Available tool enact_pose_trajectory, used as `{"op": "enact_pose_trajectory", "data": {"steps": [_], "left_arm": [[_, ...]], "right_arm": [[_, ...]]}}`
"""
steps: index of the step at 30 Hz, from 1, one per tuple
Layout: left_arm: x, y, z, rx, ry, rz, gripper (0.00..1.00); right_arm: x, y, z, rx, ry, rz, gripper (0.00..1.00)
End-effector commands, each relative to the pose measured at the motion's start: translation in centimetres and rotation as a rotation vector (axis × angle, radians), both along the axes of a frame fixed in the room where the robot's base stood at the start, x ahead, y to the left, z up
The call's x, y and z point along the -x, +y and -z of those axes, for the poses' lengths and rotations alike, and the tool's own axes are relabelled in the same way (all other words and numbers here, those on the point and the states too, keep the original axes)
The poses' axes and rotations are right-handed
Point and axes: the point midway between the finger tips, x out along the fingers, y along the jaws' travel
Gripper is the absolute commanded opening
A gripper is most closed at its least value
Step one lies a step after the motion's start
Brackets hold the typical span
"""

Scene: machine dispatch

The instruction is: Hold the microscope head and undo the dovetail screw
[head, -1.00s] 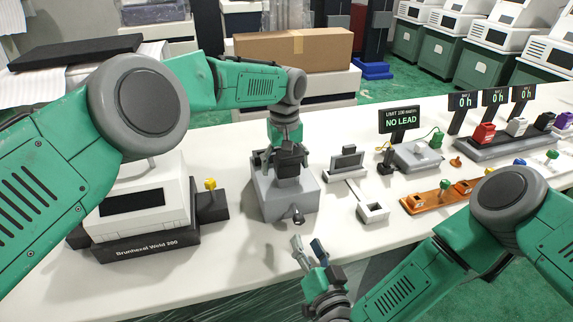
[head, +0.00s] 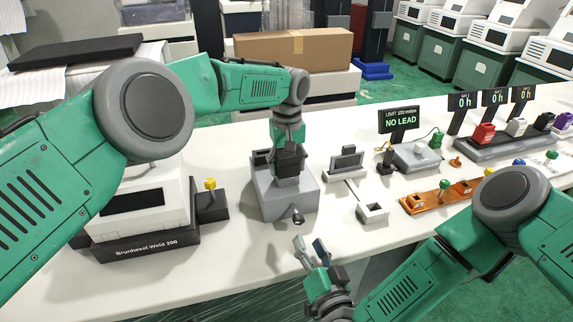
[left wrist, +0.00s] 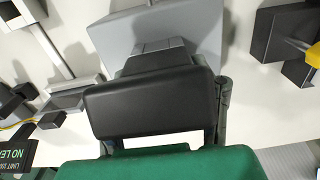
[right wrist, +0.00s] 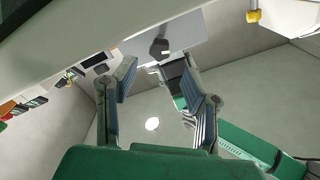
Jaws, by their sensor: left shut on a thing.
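The dark microscope head (head: 287,172) sits on top of a grey block (head: 272,203) on the white bench. My left gripper (head: 288,160) is above the block, shut on the head from above. In the left wrist view the dark head (left wrist: 150,105) fills the space between the fingers, with the grey block (left wrist: 115,40) beyond it. The dovetail screw's dark knob (head: 298,217) sticks out of the block's front; it also shows in the right wrist view (right wrist: 159,48). My right gripper (head: 311,252) is open and empty, below and in front of the knob, apart from it.
A white machine (head: 140,205) with a yellow-knobbed dark block (head: 212,205) stands left of the grey block. A small white square holder (head: 372,212) and a grey stand (head: 346,165) are to its right. An orange rack (head: 420,203) lies further right.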

Motion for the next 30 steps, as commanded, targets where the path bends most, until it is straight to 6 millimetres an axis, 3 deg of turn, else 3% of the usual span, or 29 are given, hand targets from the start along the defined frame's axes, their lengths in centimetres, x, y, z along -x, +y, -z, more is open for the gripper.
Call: {"op": "enact_pose_trajectory", "data": {"steps": [11,12,16,22,30], "left_arm": [[-0.1,-0.2,-0.1,0.005,-0.004,0.0,0.11],[-0.1,-0.2,-0.1,0.005,-0.004,0.001,0.11],[-0.1,-0.2,-0.1,0.006,-0.005,0.0,0.11],[-0.1,-0.2,-0.2,0.006,-0.005,0.0,0.11],[-0.1,-0.1,-0.2,0.005,-0.006,0.0,0.11]], "right_arm": [[0.0,0.1,0.0,0.001,0.0,0.0,0.4],[0.0,0.1,0.0,0.001,0.0,-0.001,0.49],[-0.3,0.7,-0.2,0.033,0.015,-0.027,0.49],[-1.6,2.3,-0.4,0.212,0.103,-0.126,0.49],[-3.1,1.4,-0.5,0.421,0.212,-0.169,0.49]]}}
